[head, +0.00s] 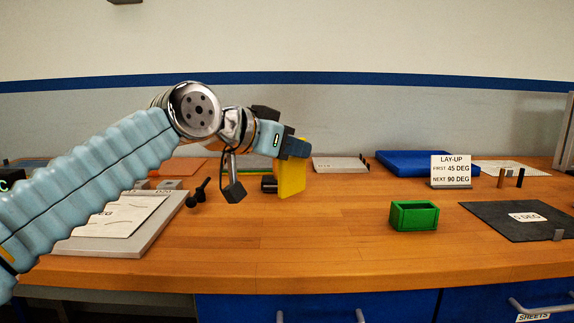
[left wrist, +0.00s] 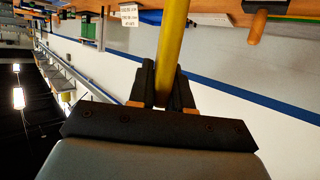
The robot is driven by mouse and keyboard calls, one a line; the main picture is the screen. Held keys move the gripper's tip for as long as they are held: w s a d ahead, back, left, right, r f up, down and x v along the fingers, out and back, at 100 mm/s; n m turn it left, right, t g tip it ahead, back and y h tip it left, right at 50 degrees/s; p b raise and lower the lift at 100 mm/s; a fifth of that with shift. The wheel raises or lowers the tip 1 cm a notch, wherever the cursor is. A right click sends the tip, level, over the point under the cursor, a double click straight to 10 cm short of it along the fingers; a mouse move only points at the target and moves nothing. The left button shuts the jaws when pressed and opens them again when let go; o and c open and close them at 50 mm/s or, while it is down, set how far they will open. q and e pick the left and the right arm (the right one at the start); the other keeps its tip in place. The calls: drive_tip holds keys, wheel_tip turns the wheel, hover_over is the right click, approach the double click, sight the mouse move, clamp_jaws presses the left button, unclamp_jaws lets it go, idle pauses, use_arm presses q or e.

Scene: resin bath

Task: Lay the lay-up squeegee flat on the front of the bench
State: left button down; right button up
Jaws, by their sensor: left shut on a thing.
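The yellow lay-up squeegee (head: 291,180) is held upright, its broad face showing, over the middle of the bench (head: 240,243). My left gripper (head: 292,149) is shut on its upper part. In the left wrist view the squeegee (left wrist: 172,45) shows edge-on as a yellow strip between the two dark fingers of the left gripper (left wrist: 162,88). I cannot tell whether its lower edge touches the wood. My right gripper is in neither view.
A black cylinder (head: 269,184) is close left of the squeegee. A dark tool (head: 198,194) lies further left, beside a grey board with papers (head: 112,226). A green box (head: 414,216) and a dark sheet (head: 525,222) are to the right. The front middle of the bench is clear.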

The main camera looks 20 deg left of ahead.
use_arm(q)
drive_tip(key=s+d+r, duration=0.2)
drive_tip(key=s, duration=0.3)
drive_tip(key=shift+s+d+r, duration=0.3)
drive_tip(key=shift+s+r, duration=0.05)
drive_tip(key=shift+s, duration=0.05)
